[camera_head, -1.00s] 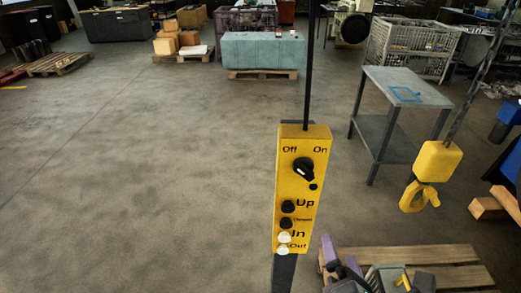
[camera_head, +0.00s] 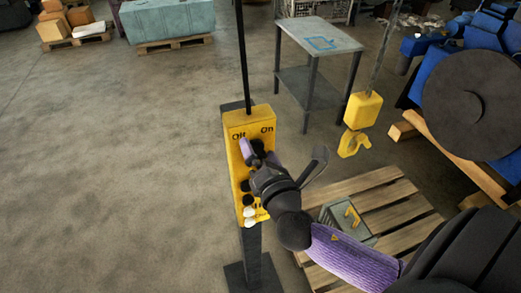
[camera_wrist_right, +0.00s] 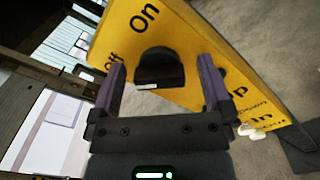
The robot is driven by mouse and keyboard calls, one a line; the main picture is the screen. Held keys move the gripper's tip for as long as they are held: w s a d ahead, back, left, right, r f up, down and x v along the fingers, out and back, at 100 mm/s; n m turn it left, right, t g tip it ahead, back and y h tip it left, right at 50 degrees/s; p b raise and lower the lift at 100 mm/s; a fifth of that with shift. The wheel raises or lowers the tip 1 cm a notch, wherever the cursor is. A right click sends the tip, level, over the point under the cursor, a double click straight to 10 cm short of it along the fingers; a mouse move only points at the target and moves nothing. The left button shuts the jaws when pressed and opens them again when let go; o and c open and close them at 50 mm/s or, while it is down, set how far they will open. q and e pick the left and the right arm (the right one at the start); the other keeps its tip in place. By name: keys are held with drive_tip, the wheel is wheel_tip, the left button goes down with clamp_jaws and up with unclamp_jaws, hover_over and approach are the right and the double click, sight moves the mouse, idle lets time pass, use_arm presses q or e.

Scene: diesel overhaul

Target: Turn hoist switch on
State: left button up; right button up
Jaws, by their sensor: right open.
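The yellow hoist control box (camera_head: 236,121) stands on a dark post, with a black rotary switch under the words Off and On. Up and other buttons sit below it. In the right wrist view the black switch knob (camera_wrist_right: 160,68) is on the yellow face (camera_wrist_right: 195,55), and my open right gripper (camera_wrist_right: 165,85) has one finger to either side of it. Whether the fingers touch the knob I cannot tell. In the head view my right gripper (camera_head: 252,152) covers most of the switch, so its pointer is hidden. My left gripper is not in view.
A yellow hoist hook block (camera_head: 362,110) hangs on a chain to the right. A wooden pallet (camera_head: 385,185) lies right of the post, with a grey metal table (camera_head: 318,36) behind. Blue machinery (camera_head: 490,45) is at far right.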

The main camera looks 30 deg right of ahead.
drive_tip(key=shift+c, duration=0.5)
drive_tip(key=c, duration=1.1)
drive_tip(key=shift+c, duration=0.2)
